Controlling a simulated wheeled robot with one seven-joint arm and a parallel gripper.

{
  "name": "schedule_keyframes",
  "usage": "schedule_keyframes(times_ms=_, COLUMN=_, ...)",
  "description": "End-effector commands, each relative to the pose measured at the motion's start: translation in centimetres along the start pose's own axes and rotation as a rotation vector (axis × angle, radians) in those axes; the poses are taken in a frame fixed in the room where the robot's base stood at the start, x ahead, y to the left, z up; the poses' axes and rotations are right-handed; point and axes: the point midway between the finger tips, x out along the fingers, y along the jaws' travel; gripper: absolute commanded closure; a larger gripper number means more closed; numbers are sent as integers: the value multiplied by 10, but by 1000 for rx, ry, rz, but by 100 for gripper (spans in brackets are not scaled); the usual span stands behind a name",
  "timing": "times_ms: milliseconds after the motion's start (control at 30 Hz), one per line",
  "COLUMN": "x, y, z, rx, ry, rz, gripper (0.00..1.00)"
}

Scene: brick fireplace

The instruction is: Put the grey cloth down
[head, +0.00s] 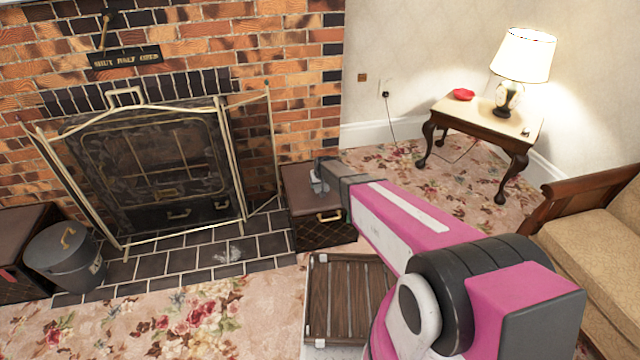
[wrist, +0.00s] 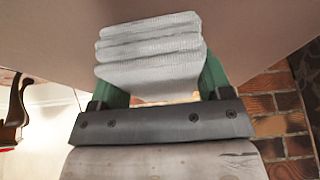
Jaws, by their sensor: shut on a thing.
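My gripper (wrist: 157,85) is shut on the grey cloth (wrist: 150,48), which is folded into a thick stack between the green fingers in the wrist view. In the head view, the cloth (head: 317,183) is a small grey patch at the end of my pink arm, over the brown box (head: 298,207) beside the hearth. A plain brownish surface fills the top of the wrist view behind the cloth. I cannot tell whether the cloth touches the box top. My arm hides part of the box's right side.
A brass-framed fire screen (head: 150,170) stands left of the box on the tiled hearth (head: 195,258). A slatted wooden crate (head: 345,290) is in front. A lamp table (head: 470,120) and a sofa (head: 605,235) are at right. A grey bucket (head: 62,262) is at left.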

Motion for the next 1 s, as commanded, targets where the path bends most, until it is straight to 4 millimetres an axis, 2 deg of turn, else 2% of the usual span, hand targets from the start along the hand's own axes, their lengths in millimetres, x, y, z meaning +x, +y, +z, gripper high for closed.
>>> schedule_keyframes(times_ms=33, x=10, y=0, z=4, rx=0, ry=-15, rz=-1, gripper=63)
schedule_keyframes(times_ms=167, x=13, y=0, z=6, rx=1, ry=-19, rz=-1, gripper=63)
schedule_keyframes(times_ms=200, x=14, y=0, z=6, rx=1, ry=-21, rz=-1, gripper=15)
schedule_keyframes(times_ms=233, x=14, y=0, z=7, rx=1, ry=-22, rz=-1, gripper=9)
schedule_keyframes(times_ms=433, x=14, y=0, z=4, rx=1, ry=-21, rz=-1, gripper=9)
schedule_keyframes(times_ms=567, x=1, y=0, z=0, rx=1, ry=-20, rz=-1, gripper=8)
schedule_keyframes(times_ms=600, x=-7, y=0, z=1, rx=1, ry=-20, rz=-1, gripper=3)
schedule_keyframes(times_ms=1000, x=-94, y=0, z=0, rx=0, ry=-10, rz=0, gripper=3)
